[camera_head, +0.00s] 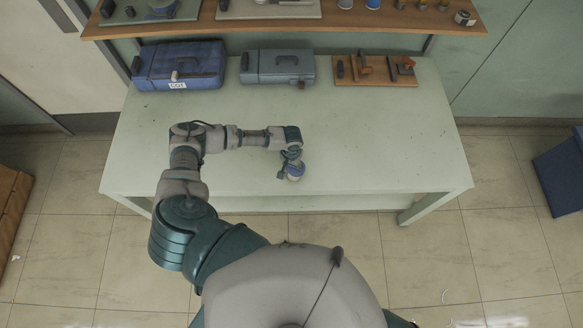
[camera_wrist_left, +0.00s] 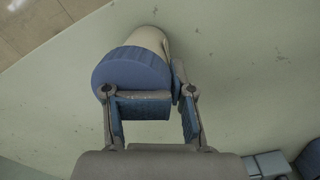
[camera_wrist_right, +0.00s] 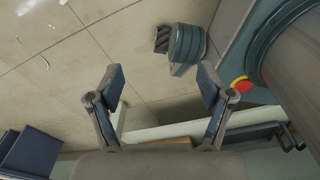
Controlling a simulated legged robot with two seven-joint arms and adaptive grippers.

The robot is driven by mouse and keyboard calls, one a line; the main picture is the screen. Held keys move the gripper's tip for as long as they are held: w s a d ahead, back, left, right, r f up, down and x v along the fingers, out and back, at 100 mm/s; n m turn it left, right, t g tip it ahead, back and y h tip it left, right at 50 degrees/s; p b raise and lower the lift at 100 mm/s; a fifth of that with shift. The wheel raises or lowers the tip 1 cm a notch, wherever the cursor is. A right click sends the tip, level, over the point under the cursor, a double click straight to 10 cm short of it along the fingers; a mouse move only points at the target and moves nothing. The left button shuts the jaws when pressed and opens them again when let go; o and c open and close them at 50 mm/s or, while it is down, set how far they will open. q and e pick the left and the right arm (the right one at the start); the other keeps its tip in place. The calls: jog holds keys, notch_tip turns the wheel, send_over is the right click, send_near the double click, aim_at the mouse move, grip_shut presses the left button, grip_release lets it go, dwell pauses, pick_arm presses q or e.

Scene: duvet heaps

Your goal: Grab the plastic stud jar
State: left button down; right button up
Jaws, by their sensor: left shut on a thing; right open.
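The plastic stud jar (camera_head: 295,173) is at the front middle of the pale green table (camera_head: 400,140). In the left wrist view the jar (camera_wrist_left: 132,72) shows a ribbed blue lid and a pale body, lying slantwise in the picture. My left gripper (camera_head: 290,158) is shut on it near the lid; its fingers (camera_wrist_left: 160,100) hide part of the lid. I cannot tell whether the jar touches the tabletop. My right gripper (camera_wrist_right: 160,82) is open and empty, with bare floor between its fingers; it is out of the head view.
A blue case (camera_head: 180,66), a grey-green case (camera_head: 278,67) and a wooden board with tools (camera_head: 374,71) line the table's back. A wooden shelf (camera_head: 300,27) with small items hangs above.

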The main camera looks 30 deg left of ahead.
pick_arm(q)
jog(key=shift+s+d+r, duration=0.1)
jog(key=shift+s+r, duration=0.05)
jog(key=shift+r, duration=0.15)
jog(key=shift+s+d, duration=0.1)
jog(key=shift+s, duration=0.2)
jog(key=s, duration=0.3)
jog(key=s+r, duration=0.1)
jog(key=s, duration=0.1)
jog(key=shift+s+d, duration=0.15)
jog(key=shift+s, duration=0.2)
jog(key=s, duration=0.9)
jog(key=shift+r+b, duration=0.35)
jog(key=shift+r, duration=0.1)
pick_arm(e)
jog(key=shift+d+f, duration=0.25)
jog(key=shift+f, duration=0.2)
pick_arm(q)
jog(key=shift+s, duration=0.1)
pick_arm(e)
jog(key=shift+d, duration=0.1)
pick_arm(q)
jog(key=shift+c, duration=1.9)
grip_release()
pick_arm(e)
jog(key=shift+d, duration=0.3)
pick_arm(q)
jog(key=shift+a, duration=0.2)
